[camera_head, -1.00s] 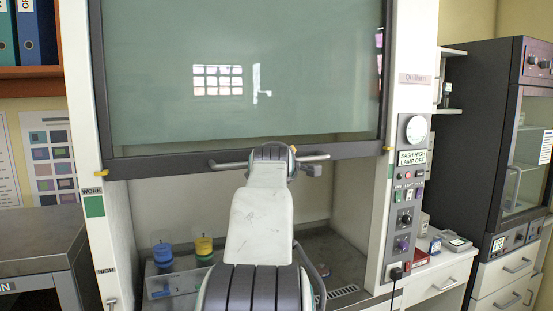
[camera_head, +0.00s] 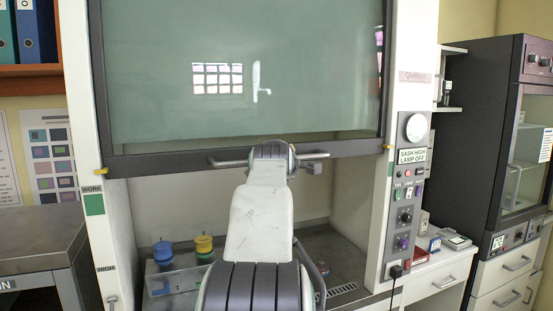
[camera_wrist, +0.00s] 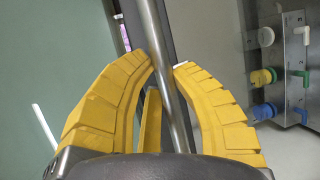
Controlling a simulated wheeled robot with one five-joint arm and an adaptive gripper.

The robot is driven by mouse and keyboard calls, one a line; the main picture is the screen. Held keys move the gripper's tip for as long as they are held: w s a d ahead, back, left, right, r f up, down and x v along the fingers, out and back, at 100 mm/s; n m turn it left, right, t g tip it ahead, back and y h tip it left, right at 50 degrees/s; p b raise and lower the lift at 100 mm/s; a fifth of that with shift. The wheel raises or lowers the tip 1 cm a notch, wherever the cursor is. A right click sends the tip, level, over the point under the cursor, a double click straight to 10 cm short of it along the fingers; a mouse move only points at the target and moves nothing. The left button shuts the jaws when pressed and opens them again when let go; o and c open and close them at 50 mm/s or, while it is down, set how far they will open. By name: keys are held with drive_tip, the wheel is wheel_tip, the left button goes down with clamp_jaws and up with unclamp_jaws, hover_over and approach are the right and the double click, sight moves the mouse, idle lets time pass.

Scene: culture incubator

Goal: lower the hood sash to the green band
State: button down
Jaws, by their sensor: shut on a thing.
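The hood sash (camera_head: 245,80) is a large grey-green pane in a dark frame, standing high above the worktop. Its steel handle bar (camera_head: 228,163) runs along the bottom rail and also shows in the wrist view (camera_wrist: 156,35). My gripper (camera_wrist: 168,68) has its yellow fingers shut around this bar. In the head view my arm hides the fingers. The left yellow pointer (camera_head: 101,171) on the sash is a little above the green band (camera_head: 94,205) on the left post, which lies under the WORK label. The right pointer (camera_head: 388,148) is also above a green band (camera_head: 390,170).
The control panel (camera_head: 407,200) on the right post reads SASH HIGH, LAMP OFF. A dark incubator cabinet (camera_head: 480,130) stands right; a grey cabinet (camera_head: 40,235) stands left.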

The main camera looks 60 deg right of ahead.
wheel_tip(320, 180, down, 8)
drive_tip(key=b, duration=0.9)
drive_tip(key=shift+r, duration=0.2)
drive_tip(key=c, duration=1)
unclamp_jaws()
drive_tip(key=v, duration=1.2)
drive_tip(key=shift+r, duration=0.1)
drive_tip(key=shift+w, duration=0.1)
